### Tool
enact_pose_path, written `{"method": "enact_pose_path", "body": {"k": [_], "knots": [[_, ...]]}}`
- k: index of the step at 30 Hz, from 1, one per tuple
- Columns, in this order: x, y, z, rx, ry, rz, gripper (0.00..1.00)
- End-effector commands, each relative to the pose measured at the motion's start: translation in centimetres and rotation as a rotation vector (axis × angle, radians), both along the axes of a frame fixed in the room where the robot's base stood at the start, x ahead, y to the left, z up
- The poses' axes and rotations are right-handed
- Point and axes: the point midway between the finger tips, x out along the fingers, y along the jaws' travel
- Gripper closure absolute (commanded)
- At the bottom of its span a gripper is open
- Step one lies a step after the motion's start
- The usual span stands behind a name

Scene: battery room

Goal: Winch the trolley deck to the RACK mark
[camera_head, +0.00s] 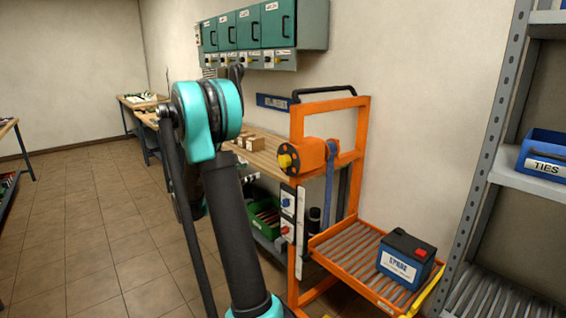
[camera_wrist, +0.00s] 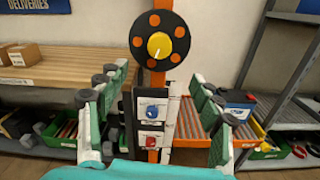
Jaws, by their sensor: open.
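In the wrist view the winch wheel (camera_wrist: 178,22) is black with orange spots and a yellow hub (camera_wrist: 159,45). Below it are a blue knob (camera_wrist: 152,110), a red knob (camera_wrist: 151,140) and a pale scale strip (camera_wrist: 170,115). My gripper (camera_wrist: 158,78) is open and empty, facing the post below the wheel. RACK lettering is unreadable.
A metal shelf (camera_head: 492,140) with a blue TIES bin (camera_head: 543,155) stands right of the trolley. A wooden bench (camera_head: 262,150) with small boxes is behind my arm. Green wall cabinets (camera_head: 280,25) hang above. The tiled floor (camera_head: 90,240) at left is clear.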

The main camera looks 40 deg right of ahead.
Motion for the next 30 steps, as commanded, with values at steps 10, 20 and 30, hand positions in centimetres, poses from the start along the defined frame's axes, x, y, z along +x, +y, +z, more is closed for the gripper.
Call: {"method": "enact_pose_path", "body": {"k": [10, 20, 30], "knots": [[0.2, -3.5, 0.0, -0.002, 0.031, -0.003, 0.34], [0.7, -10.1, 0.0, -0.003, 0.030, -0.004, 0.34], [1.2, -15.7, 0.0, -0.002, 0.029, -0.002, 0.34]]}}
